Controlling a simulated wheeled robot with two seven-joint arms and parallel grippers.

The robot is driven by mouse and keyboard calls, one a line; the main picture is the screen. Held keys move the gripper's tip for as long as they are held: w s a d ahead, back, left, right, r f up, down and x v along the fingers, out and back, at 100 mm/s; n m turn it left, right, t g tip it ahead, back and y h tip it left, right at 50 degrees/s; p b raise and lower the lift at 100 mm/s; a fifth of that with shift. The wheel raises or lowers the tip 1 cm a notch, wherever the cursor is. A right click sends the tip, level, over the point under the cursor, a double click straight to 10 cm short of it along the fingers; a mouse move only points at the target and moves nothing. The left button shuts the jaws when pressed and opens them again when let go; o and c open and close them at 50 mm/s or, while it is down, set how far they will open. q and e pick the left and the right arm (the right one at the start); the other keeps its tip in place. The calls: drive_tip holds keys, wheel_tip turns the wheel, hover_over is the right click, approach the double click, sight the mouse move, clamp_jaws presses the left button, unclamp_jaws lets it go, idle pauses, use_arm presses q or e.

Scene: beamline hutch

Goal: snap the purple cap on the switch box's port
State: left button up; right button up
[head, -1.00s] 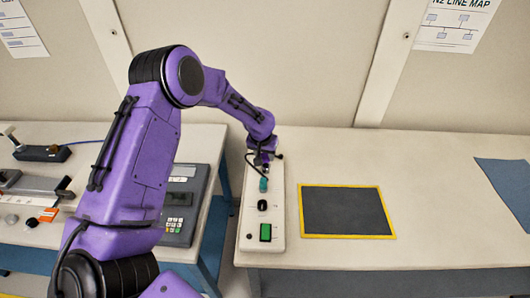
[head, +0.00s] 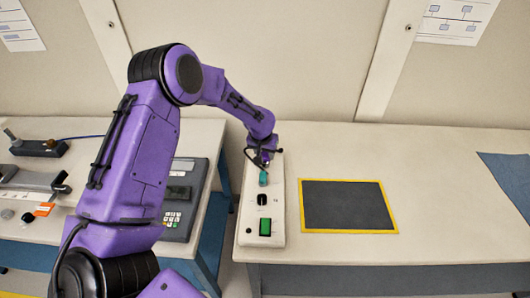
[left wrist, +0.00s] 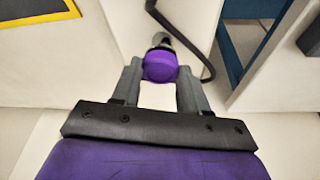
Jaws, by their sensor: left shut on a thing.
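The switch box (head: 277,222) is a long pale box on the right-hand table, with a green button, a black knob and a teal part on top. My left gripper (head: 262,163) is over its far end and hides the port in the head view. In the left wrist view the purple cap (left wrist: 160,66) sits between the two grey fingers of my left gripper (left wrist: 160,75), which is shut on it. A grey metal round part (left wrist: 161,40), perhaps the port, shows just beyond the cap. Whether the cap is seated on it I cannot tell. My right gripper is out of view.
A black cable (left wrist: 190,48) curves close beside the cap. A dark mat with a yellow border (head: 347,205) lies right of the box. A grey keypad device (head: 182,200) and several small items occupy the left table. A gap separates the tables.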

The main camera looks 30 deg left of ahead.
use_arm(q)
drive_tip(key=shift+f, duration=0.45)
idle(0.3)
drive_tip(key=o, duration=1.1)
drive_tip(key=b+v, duration=0.2)
drive_tip(key=v, duration=0.8)
drive_tip(key=shift+s+r, duration=0.15)
drive_tip(key=shift+r, duration=0.1)
